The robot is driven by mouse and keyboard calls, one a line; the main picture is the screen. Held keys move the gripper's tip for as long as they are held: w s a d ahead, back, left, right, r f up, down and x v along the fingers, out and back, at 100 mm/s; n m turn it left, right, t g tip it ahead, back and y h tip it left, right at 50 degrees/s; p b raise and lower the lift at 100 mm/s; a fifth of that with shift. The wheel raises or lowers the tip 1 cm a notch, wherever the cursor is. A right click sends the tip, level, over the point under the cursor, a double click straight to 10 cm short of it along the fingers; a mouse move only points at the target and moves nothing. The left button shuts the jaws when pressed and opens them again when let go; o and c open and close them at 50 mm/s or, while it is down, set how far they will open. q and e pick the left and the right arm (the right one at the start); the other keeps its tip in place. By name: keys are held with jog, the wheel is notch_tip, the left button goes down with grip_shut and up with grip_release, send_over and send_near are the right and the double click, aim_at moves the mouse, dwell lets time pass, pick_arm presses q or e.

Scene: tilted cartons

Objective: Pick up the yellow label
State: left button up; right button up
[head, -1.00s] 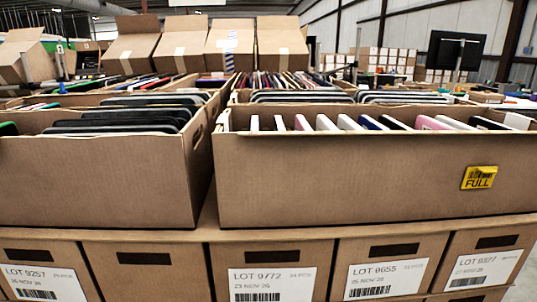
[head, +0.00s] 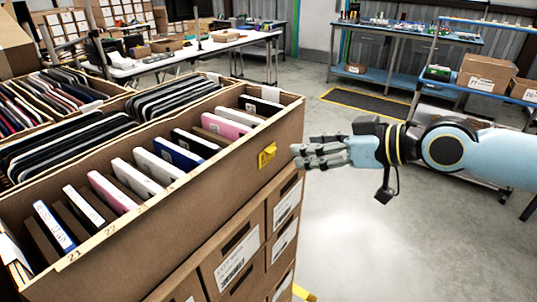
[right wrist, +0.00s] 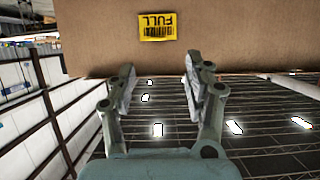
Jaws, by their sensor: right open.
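The yellow label (head: 267,155) is on the outer side of the open carton (head: 200,190), near its right end in the head view. In the right wrist view the label (right wrist: 158,26) shows upside down, with "FULL" and a barcode, above and between my fingertips. My right gripper (head: 298,157) points at the label from the right, open and empty, with a gap to the carton wall. The right wrist view shows its two fingers (right wrist: 158,72) spread apart. My left gripper is out of view.
The carton holds several upright devices in white, pink, blue and black. It stands on stacked boxes with white lot labels (head: 237,262). More filled cartons (head: 60,95) lie to the left. Workbenches (head: 400,60) stand behind. Open floor (head: 370,240) lies below my right arm.

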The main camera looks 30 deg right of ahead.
aim_at(270, 157)
jog(key=f+x, duration=0.1)
jog(key=x, duration=0.7)
jog(key=shift+d, duration=0.15)
jog(key=c, duration=0.8)
